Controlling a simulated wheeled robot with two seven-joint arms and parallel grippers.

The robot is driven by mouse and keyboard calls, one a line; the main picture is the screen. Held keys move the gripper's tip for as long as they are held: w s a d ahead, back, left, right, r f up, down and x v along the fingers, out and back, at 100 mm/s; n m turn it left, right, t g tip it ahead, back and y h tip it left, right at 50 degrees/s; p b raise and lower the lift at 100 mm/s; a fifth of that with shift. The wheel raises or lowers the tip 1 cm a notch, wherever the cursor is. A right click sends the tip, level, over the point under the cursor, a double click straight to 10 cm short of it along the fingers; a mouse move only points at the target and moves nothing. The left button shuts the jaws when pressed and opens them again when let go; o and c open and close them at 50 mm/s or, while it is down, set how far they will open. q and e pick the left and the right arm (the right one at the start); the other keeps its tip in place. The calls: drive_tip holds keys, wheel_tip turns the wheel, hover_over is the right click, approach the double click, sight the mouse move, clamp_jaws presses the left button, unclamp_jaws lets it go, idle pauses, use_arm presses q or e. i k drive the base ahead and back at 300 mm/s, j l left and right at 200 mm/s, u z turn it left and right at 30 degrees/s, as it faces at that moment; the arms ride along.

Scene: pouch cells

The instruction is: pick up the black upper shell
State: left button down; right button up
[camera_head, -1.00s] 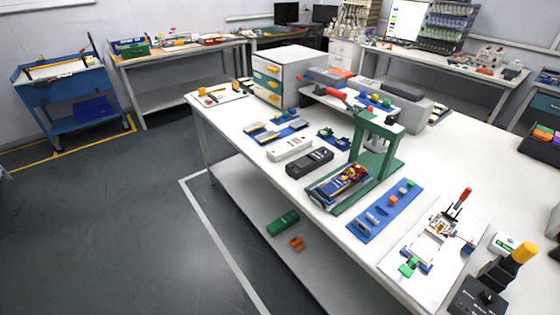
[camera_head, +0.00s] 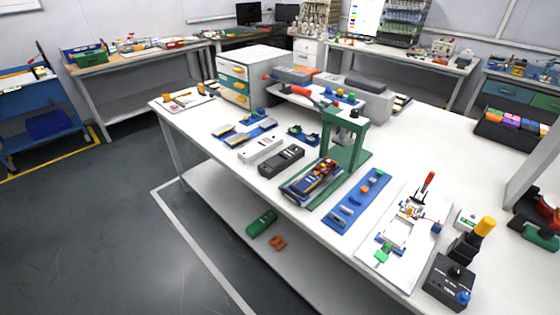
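The black upper shell (camera_head: 281,159) lies flat on the white workbench (camera_head: 224,173), left of the green press (camera_head: 341,154). It is a long dark case with small openings on its top face. A white shell (camera_head: 260,149) of similar shape lies beside it on the left. Neither of my grippers is in view. Nothing covers the black shell.
A blue tool strip (camera_head: 337,221) and a white board with a fixture (camera_head: 377,251) lie right of the press. A black control box (camera_head: 449,283) stands at the front right. A blue parts holder (camera_head: 243,133) lies left of the shells. Open floor (camera_head: 90,235) is at left.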

sight(281, 161)
drive_tip(key=i+j+z, duration=0.15)
drive_tip(key=j, duration=0.35)
drive_tip(key=i+j+z, duration=0.15)
drive_tip(key=j, duration=0.4)
drive_tip(key=i+j+z, duration=0.1)
drive_tip(key=i+j, duration=0.15)
drive_tip(key=j, duration=0.3)
drive_tip(key=i+j+z, duration=0.15)
drive_tip(key=j, duration=0.4)
drive_tip(key=i+j+z, duration=0.15)
drive_tip(key=j, duration=0.4)
drive_tip(key=j+z, duration=0.15)
drive_tip(key=j, duration=0.45)
